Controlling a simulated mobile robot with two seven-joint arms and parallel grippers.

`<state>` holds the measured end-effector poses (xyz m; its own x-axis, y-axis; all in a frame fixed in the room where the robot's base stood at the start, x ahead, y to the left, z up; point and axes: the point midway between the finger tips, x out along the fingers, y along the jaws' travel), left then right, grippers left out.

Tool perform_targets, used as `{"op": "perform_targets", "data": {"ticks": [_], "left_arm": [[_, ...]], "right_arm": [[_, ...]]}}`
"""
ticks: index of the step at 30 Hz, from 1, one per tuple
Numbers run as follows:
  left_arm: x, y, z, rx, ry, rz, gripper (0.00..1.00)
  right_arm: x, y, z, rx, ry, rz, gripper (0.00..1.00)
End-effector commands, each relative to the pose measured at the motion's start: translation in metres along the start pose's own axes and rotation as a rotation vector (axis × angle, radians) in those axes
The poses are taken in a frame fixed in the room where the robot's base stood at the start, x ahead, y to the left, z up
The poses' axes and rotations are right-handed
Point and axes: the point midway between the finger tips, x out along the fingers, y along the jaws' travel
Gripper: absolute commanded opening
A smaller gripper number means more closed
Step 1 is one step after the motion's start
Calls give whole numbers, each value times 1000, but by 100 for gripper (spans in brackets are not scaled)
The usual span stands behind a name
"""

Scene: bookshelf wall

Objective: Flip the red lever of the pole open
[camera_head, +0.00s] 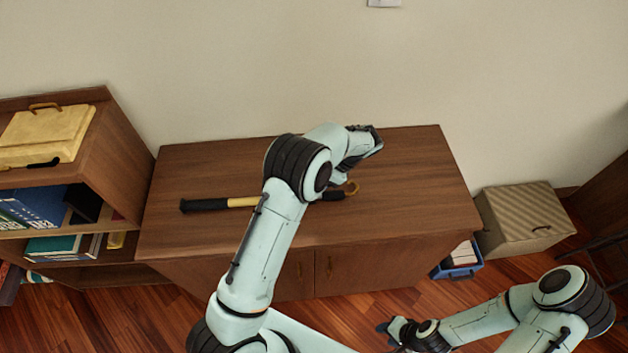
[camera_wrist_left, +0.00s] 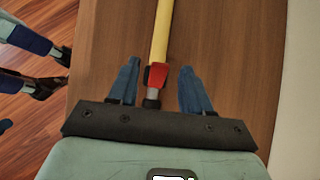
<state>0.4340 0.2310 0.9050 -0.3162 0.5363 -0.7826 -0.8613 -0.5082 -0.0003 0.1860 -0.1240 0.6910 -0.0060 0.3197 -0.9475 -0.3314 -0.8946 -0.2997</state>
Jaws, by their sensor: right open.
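The pole (camera_head: 243,202) lies across the top of the wooden cabinet, with a black grip at its left end and a gold hook at its right. My left arm crosses in front of its middle in the head view and hides the red lever there. The left wrist view shows the red lever (camera_wrist_left: 156,76) on the pole's yellow shaft, beside a short silver section. My left gripper (camera_wrist_left: 159,68) is open, one blue finger on each side of the lever, with gaps visible on both sides. My right gripper (camera_head: 387,331) is open and empty, low over the floor in front of the cabinet.
The cabinet top (camera_head: 420,180) is otherwise bare. A bookshelf (camera_head: 125,150) with books and a yellow case (camera_head: 45,135) stands at the left. A striped box (camera_head: 525,215) and a blue bin (camera_head: 460,272) stand right of the cabinet. The wall is close behind.

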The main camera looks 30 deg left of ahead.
Motion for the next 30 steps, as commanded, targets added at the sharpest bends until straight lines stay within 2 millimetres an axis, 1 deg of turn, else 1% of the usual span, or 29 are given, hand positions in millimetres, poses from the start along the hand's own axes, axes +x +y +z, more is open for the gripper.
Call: {"op": "perform_targets", "data": {"ticks": [7, 11, 14, 21, 24, 27, 30], "left_arm": [[-2, 0, 0, 0, 2, -1, 49], [-14, 0, -1, 1, 4, -3, 49], [-33, 0, -1, 0, 5, -4, 49], [-89, 0, -1, -1, 4, -4, 49], [-109, 0, -1, -1, 3, -3, 49], [-121, 0, -1, 0, 2, -2, 49], [-129, 0, -1, 0, 2, -1, 49]], "right_arm": [[0, 0, 0, 0, 0, 0, 43], [0, 0, 0, 0, 0, 0, 43], [1, 0, 1, 0, -1, 0, 43], [0, 0, 0, 0, 0, 0, 43], [0, 0, 0, 0, 0, 0, 43], [0, 0, 0, 0, 0, 0, 43], [0, 0, 0, 0, 0, 0, 43]]}}
